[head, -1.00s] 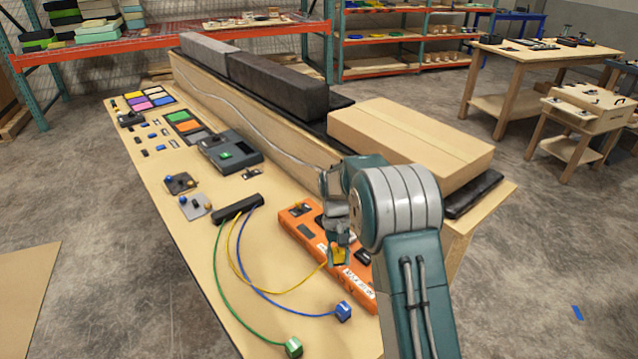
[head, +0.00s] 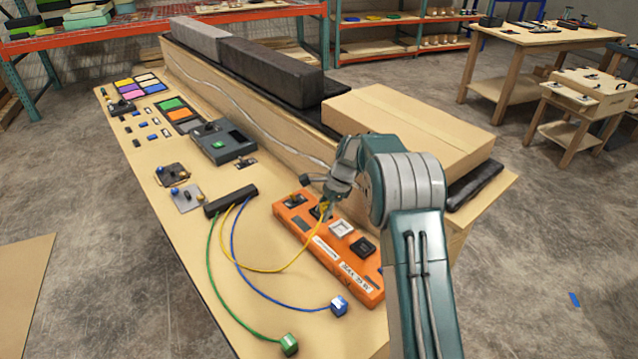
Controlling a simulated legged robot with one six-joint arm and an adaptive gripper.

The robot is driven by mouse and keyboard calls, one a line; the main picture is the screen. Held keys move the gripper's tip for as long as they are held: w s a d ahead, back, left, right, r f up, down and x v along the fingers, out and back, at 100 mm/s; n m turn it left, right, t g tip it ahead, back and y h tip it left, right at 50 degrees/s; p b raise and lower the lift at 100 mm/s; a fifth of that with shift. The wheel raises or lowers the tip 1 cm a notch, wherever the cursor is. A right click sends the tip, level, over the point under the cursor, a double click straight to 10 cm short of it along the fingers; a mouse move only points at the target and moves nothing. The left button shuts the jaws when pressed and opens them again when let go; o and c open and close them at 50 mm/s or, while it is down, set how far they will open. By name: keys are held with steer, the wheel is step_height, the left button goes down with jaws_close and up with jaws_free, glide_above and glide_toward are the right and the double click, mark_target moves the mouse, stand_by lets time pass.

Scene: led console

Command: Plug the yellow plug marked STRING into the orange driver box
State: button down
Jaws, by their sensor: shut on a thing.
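The orange driver box (head: 352,276) lies on the bench below and beside my arm. Its top carries a black knob (head: 294,200), a white-rimmed square (head: 341,229) and a dark square (head: 363,247). My gripper (head: 326,203) is over the far half of the box, shut on the yellow plug (head: 323,210). The yellow cable (head: 290,267) runs up to it from a black strip (head: 231,200). The plug is mostly hidden by the fingers. I cannot read its mark or tell whether it touches the box.
A blue plug (head: 339,305) and a green plug (head: 289,344) lie on the bench (head: 235,310) on their cables. A grey box (head: 222,143) and colored tiles sit further back. A cardboard box (head: 405,125) stands on the raised ledge behind the driver box.

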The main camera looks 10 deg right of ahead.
steer(key=w+m+t, duration=0.1)
steer(key=m, duration=0.1)
steer(key=w+m, duration=0.1)
steer(key=m, duration=0.1)
steer(key=shift+w+r+t, duration=0.25)
steer(key=shift+r+t, duration=0.15)
steer(key=w+m, duration=0.1)
steer(key=w+r+m+t, duration=0.1)
steer(key=m, duration=0.1)
steer(key=shift+m+h, duration=0.3)
steer(key=shift+w+d+f+m+t+h, duration=0.1)
steer(key=shift+w+f+m+t+h, duration=0.2)
steer(key=shift+w+f+m, duration=0.5)
steer(key=shift+w+d+f+m+t+h, duration=0.1)
steer(key=shift+w+f+m+t+h, duration=0.3)
steer(key=shift+f+m, duration=0.8)
steer(key=shift+w+d+f+m+t+h, duration=0.1)
steer(key=shift+w+f+m+t+h, duration=0.1)
steer(key=shift+w+f+m, duration=0.65)
steer(key=shift+s+a+f+m, duration=0.1)
steer(key=shift+s+f+m, duration=0.15)
steer(key=shift+f, duration=0.15)
steer(key=shift+s+f, duration=0.25)
steer(key=shift+f, duration=0.5)
stand_by(0.8)
steer(key=shift+c, duration=1.9)
jaws_free()
steer(key=shift+o, duration=0.6)
steer(key=shift+w+f, duration=0.1)
steer(key=shift+w, duration=0.05)
